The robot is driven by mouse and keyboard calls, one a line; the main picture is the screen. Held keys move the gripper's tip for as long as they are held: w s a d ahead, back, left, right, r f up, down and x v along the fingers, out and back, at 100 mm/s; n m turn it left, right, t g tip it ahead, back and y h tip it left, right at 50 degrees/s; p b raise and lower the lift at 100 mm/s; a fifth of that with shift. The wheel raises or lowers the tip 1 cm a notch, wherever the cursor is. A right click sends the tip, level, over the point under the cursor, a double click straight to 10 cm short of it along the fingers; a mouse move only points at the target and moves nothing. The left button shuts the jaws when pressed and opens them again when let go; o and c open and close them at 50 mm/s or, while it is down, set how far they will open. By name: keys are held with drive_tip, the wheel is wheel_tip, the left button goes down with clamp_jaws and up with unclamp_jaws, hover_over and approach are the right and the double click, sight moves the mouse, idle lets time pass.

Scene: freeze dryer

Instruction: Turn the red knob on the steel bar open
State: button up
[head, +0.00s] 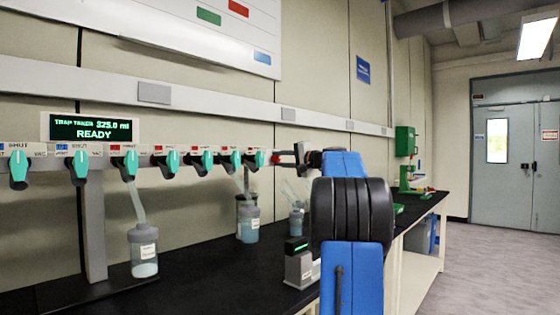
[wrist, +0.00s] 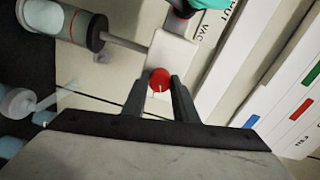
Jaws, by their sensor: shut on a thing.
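The red knob (wrist: 159,80) sits on the end of the steel bar (wrist: 172,56). In the wrist view it is between the two fingers of my gripper (wrist: 159,96), which is shut on it. In the head view my gripper (head: 284,158) reaches the right end of the steel bar (head: 140,152), and a bit of the red knob (head: 275,158) shows there. The rest of the knob is hidden by the fingers. Several teal valve handles (head: 80,165) line the bar to the left.
A small device (head: 300,264) stands on the black bench (head: 200,280) below my arm. A green display (head: 90,129) reads READY.

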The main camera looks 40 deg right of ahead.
drive_tip(key=shift+m, duration=2.2)
drive_tip(key=shift+f, duration=0.1)
drive_tip(key=o, duration=1.1)
drive_tip(key=shift+c, duration=0.2)
drive_tip(key=s+d, duration=0.1)
drive_tip(key=s, duration=1.6)
drive_tip(key=shift+s+d, duration=0.2)
drive_tip(key=shift+s, duration=0.05)
